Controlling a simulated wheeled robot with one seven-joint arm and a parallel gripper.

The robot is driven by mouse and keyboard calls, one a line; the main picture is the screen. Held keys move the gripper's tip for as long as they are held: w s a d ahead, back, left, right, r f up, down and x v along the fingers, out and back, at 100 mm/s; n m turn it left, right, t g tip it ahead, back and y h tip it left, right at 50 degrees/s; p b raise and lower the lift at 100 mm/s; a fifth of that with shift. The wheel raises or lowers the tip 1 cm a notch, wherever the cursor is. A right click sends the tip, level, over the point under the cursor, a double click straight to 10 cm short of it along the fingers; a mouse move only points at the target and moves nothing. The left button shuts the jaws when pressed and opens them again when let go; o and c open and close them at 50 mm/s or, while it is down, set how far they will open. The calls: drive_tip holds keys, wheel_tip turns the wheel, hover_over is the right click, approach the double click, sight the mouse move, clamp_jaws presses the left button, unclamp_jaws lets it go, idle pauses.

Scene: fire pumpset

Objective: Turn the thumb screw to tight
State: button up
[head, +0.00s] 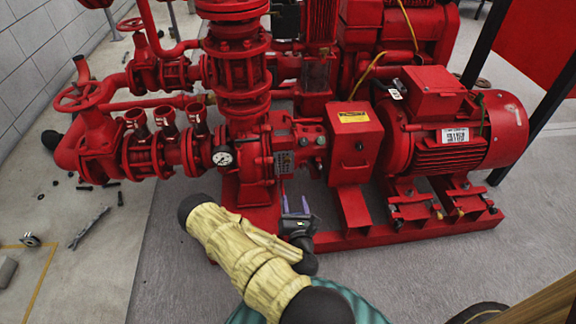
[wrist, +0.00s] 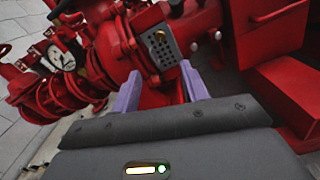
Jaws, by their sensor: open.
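No part can be told for certain as the thumb screw. In the wrist view a small brass-coloured fitting (wrist: 160,36) sits at the top of a grey dotted plate (wrist: 168,48) on the red pump casing, and a small pale bolt head (wrist: 217,35) shows to its right. In the head view the same plate (head: 285,163) is on the pump's front. My gripper (head: 296,204) is low in front of the pump, below the plate. Its two purple fingers (wrist: 160,90) are spread apart with nothing between them, pointing at the casing under the plate.
A red motor (head: 460,130) and a coupling guard box (head: 354,145) stand to the right on a red base frame (head: 410,232). A pressure gauge (head: 222,157), valves and pipes are to the left. Loose bolts and a grey tool (head: 90,227) lie on the left floor.

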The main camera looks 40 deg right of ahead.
sight(288, 162)
drive_tip(key=b+x, duration=0.5)
drive_tip(key=x, duration=1.1)
drive_tip(key=shift+w+d, duration=0.15)
drive_tip(key=shift+d, duration=0.05)
drive_tip(key=shift+w+d, duration=0.3)
drive_tip(key=shift+w, duration=0.15)
drive_tip(key=shift+c, duration=0.3)
clamp_jaws()
